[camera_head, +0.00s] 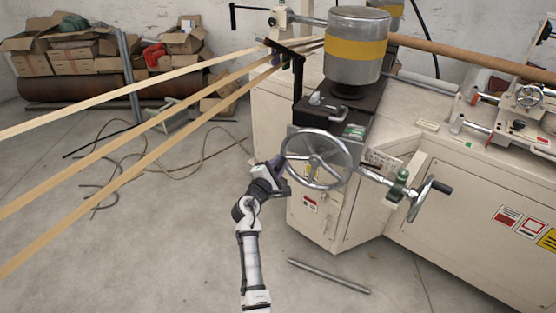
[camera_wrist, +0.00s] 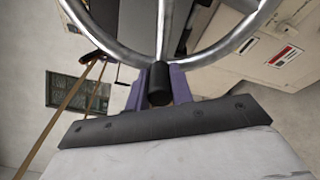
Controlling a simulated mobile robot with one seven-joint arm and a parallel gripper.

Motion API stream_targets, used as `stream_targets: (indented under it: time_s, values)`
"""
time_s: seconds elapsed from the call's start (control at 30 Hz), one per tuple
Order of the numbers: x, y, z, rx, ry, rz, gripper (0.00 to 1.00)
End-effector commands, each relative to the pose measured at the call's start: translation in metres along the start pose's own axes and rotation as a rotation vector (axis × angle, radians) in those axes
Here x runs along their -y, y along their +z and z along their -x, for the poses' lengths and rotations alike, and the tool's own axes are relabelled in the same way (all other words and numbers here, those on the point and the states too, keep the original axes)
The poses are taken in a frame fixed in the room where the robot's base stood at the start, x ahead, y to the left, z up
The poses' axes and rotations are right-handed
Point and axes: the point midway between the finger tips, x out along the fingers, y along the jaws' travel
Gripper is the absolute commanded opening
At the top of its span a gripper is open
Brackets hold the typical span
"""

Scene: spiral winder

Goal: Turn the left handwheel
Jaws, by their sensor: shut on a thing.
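The left handwheel (camera_head: 343,147) is a silver spoked wheel on the front of the cream machine. Its rim and a spoke fill the top of the wrist view (camera_wrist: 222,47). My gripper (camera_head: 278,167) is at the wheel's left side. In the wrist view its purple fingers (camera_wrist: 160,82) are shut on the wheel's black handle (camera_wrist: 159,94), one finger on each side. The handle points toward the palm. In the head view the handle is hidden by my gripper.
Long tan strips (camera_head: 130,120) cross on the left. A metal rod (camera_head: 328,276) and cables (camera_head: 180,170) lie on the otherwise open floor.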

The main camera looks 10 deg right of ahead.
Motion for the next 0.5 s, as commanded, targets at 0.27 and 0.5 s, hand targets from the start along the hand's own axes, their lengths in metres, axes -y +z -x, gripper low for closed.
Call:
stream_targets:
  time_s: [0.27,0.5]
  values:
    - [0.009,-0.0032,0.0003,-0.002,-0.001,0.079,0.0]
    - [0.0103,-0.0034,0.0003,-0.001,0.0,0.092,0.0]
